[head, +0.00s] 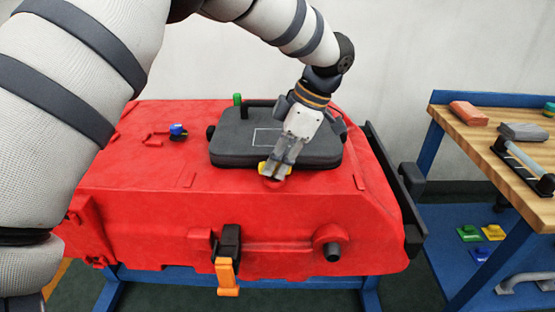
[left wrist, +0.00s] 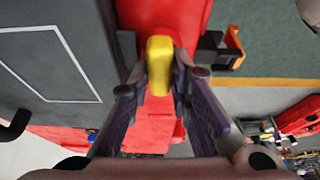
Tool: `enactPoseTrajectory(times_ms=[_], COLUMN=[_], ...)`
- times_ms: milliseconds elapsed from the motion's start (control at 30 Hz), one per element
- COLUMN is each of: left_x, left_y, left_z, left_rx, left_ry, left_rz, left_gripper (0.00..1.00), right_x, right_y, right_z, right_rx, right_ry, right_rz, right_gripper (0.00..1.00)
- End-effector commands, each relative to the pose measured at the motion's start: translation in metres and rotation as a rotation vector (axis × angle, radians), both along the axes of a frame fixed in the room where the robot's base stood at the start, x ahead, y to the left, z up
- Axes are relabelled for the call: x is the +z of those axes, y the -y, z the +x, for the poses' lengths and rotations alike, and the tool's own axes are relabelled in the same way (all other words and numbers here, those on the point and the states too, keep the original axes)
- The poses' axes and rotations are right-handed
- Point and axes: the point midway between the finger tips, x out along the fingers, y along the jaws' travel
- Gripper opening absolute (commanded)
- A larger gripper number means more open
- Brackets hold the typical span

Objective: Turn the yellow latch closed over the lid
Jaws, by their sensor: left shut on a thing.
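The dark grey lid (head: 230,140) with a black handle lies on top of the red tank (head: 130,190). The yellow latch (head: 263,168) is at the lid's front edge, mostly hidden by my left gripper (head: 274,174). In the left wrist view, the yellow latch (left wrist: 158,62) stands between the fingertips of my left gripper (left wrist: 158,80), which is shut on it. There the latch lies over the red surface beside the edge of the grey lid (left wrist: 65,60). I cannot tell whether it overlaps the lid. My right gripper is not in view.
A green knob (head: 237,99) stands behind the lid, and a blue knob (head: 177,130) is at left on the tank. An orange-handled catch (head: 227,275) hangs on the tank's front. A wooden-topped workbench (head: 480,150) stands at right with several items.

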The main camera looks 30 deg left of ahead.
Motion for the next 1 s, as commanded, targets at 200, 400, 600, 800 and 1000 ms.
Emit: enactPoseTrajectory(times_ms=[200,400,600,800,1000], left_x=[-0.0002,-0.0007,-0.0002,0.0005,0.0011], left_y=[-0.0007,-0.0013,-0.0020,-0.0032,-0.0042], left_z=[0.0011,0.0019,0.0026,0.0030,0.0032], left_rx=[0.090,0.254,0.445,0.635,0.827], left_ry=[-0.001,-0.001,0.000,0.001,0.002], left_rz=[0.000,-0.003,-0.002,-0.002,-0.004], left_gripper=[0.00,0.00,0.00,0.00,0.00], right_x=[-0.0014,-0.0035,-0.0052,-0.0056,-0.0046], right_y=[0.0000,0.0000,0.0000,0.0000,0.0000], right_z=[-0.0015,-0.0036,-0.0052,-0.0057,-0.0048], right_rx=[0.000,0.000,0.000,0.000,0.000], right_ry=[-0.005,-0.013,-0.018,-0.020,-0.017], right_rz=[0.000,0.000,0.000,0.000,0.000], right_gripper=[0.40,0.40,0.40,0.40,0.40])
